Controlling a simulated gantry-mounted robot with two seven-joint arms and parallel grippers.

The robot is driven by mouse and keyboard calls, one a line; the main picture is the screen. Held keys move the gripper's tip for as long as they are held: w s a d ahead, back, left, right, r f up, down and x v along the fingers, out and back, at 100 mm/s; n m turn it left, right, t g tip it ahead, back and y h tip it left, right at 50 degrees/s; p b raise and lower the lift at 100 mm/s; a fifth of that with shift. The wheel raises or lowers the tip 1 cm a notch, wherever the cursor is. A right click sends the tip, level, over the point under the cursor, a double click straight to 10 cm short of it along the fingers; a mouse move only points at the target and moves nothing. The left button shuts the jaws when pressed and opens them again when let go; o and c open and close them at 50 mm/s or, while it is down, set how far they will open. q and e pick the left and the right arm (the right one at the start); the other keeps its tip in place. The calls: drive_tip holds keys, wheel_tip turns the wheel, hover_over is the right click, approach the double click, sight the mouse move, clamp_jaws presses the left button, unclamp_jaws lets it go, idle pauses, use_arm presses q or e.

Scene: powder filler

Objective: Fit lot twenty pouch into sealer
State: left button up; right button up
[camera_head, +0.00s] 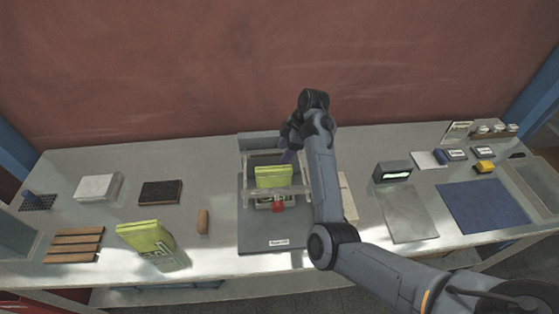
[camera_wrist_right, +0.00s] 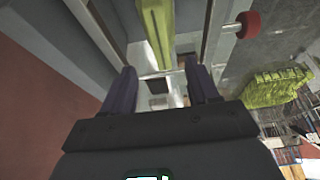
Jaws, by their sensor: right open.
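A green pouch (camera_head: 275,177) stands upright in the sealer (camera_head: 262,238), within its clear frame and behind a red knob (camera_head: 278,207). In the right wrist view the same pouch (camera_wrist_right: 157,28) shows edge-on, ahead of the fingertips. My right gripper (camera_head: 287,153) is at the sealer's back right, close to the pouch. In the right wrist view its two dark fingers (camera_wrist_right: 160,78) are apart with nothing gripped between them. A second green pouch (camera_head: 152,243) leans near the table's front edge, left of the sealer. I cannot read a lot number on either. My left gripper is out of view.
A wooden slatted rack (camera_head: 75,245), a brown cylinder (camera_head: 202,221), a dark block (camera_head: 160,192) and a white box (camera_head: 98,187) stand at left. A small display (camera_head: 392,171), a grey mat (camera_head: 407,214) and a blue mat (camera_head: 482,205) lie at right.

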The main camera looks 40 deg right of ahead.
drive_tip(key=shift+p+v, duration=0.3)
drive_tip(key=shift+v, duration=0.8)
